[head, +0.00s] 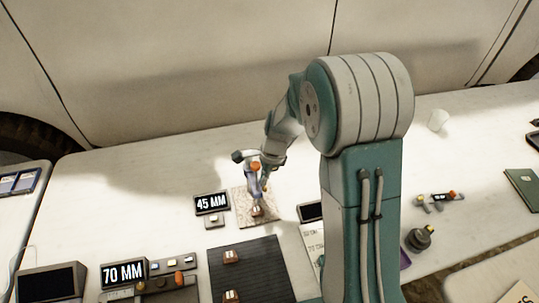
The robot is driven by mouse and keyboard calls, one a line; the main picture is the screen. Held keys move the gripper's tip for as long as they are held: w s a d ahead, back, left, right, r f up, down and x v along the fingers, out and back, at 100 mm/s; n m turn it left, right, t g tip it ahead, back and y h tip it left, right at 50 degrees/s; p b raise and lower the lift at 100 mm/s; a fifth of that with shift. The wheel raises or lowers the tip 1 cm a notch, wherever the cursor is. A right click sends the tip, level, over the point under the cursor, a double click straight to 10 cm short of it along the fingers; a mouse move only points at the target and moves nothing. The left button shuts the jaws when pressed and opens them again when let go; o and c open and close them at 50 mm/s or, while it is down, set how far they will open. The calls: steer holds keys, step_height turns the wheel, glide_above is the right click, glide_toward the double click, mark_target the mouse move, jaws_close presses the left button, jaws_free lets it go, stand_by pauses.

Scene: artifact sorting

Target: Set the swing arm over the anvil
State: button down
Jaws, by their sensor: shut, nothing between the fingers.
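My gripper (258,190) points down over a speckled beige plate (243,216) near the middle of the table. Its fingers are small in the picture and look closed, with nothing held. A small brown piece (257,211) sits on the plate just under the fingertips. I cannot tell whether the fingers touch it. I cannot tell the swing arm or the anvil for certain; my gripper and arm hide part of this area.
A "45 MM" display (211,203) stands left of the plate. A "70 MM" display (123,273) is at front left. A black ribbed mat (258,262) carries small brown pieces. A white cup (437,120) stands back right. The table's back left is clear.

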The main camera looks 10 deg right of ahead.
stand_by(0.4)
steer(key=v, duration=1.2)
steer(key=s+r+n+t+h, duration=0.1)
steer(key=s+r+n+t, duration=0.1)
steer(key=s+n, duration=0.3)
steer(key=s+r+n+t+h, duration=0.1)
steer(key=s+r+n+t, duration=0.1)
steer(key=s+r+n, duration=0.3)
steer(key=s+r+n+t, duration=0.1)
steer(key=s+r+n, duration=0.2)
steer(key=s+n, duration=0.4)
steer(key=s, duration=0.5)
steer(key=shift+d+r+t+h, duration=0.35)
steer(key=shift+t+h, duration=0.05)
